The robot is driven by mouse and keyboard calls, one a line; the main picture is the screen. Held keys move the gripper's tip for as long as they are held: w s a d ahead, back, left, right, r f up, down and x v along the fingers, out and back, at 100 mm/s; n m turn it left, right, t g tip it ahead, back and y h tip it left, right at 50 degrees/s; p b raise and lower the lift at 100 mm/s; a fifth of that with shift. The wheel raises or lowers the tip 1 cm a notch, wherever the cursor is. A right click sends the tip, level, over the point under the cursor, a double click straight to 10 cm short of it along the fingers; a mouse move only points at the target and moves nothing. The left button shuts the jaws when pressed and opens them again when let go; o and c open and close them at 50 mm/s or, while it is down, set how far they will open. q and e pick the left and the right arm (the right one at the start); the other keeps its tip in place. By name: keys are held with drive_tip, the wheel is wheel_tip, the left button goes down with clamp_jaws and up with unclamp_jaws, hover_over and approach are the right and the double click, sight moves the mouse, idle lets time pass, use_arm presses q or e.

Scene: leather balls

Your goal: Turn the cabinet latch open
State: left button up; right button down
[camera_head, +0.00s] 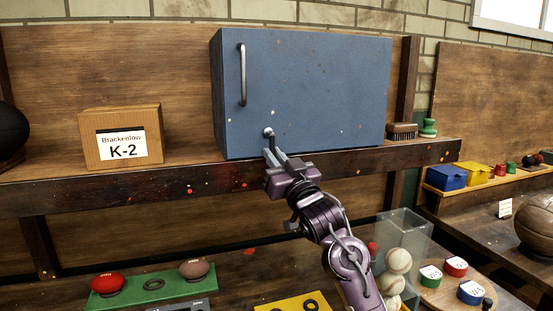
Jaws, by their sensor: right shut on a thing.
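A blue cabinet (310,85) with a closed door stands on the wooden shelf. A vertical metal handle (242,75) is on the left of its door. The latch (268,132) is a small light metal piece low on the left of the door, and its lower part is partly hidden by my gripper. My right gripper (274,155) reaches up from below to the latch and is shut on it. The latch's exact angle is hard to tell. My left gripper is not in view.
A cardboard box marked K-2 (92,139) stands left of the cabinet, with a dark ball (10,130) at the far left. A brush (401,131) sits to the right. The shelf's front edge (120,187) runs behind my arm.

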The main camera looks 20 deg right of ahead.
idle(0.4)
drive_tip(key=c, duration=1.5)
unclamp_jaws()
drive_tip(key=b+v, duration=0.2)
drive_tip(key=v, duration=0.6)
drive_tip(key=shift+b, duration=0.3)
drive_tip(key=shift+w, duration=0.1)
